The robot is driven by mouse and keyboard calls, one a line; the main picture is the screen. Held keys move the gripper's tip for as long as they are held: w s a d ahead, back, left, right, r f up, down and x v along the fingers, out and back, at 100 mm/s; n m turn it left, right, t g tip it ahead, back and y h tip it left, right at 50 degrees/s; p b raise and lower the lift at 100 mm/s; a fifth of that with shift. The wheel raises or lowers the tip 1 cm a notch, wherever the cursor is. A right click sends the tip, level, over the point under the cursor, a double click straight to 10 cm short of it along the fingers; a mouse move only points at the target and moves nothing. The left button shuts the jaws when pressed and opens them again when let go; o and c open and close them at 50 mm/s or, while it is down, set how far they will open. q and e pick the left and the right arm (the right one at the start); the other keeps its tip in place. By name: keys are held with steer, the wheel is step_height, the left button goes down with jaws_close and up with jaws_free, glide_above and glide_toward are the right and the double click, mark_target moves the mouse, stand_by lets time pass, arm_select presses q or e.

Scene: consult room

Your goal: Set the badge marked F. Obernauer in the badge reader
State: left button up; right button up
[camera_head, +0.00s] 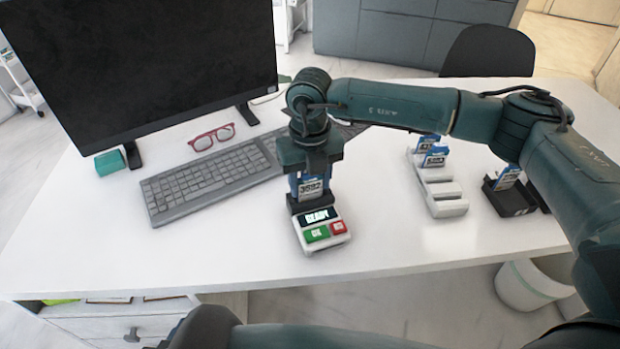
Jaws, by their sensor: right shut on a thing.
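The badge reader (325,236) stands on the white desk, with a READY display, a green key and a red key. My right gripper (311,172) is above the back of the reader, shut on a blue and white badge (311,188). The badge is upright, its lower edge at the reader's black slot (308,203); I cannot tell how deep it sits. Its large number shows, but I cannot read a name. Other blue badges stand in a white rack (444,208) and a black holder (512,202) to the right. My left gripper is not in view.
A monitor (140,60), a grey keyboard (215,180) and red glasses (212,137) are on the left of the desk. A small teal box (110,163) is by the monitor. The desk is clear between reader and rack. A white bin (530,285) stands below right.

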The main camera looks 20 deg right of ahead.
steer(key=shift+f+b, duration=0.5)
steer(key=shift+f, duration=0.2)
steer(key=o, duration=1.3)
steer(key=shift+r, duration=0.1)
steer(key=shift+r+p, duration=2.1)
steer(key=shift+r, duration=1.35)
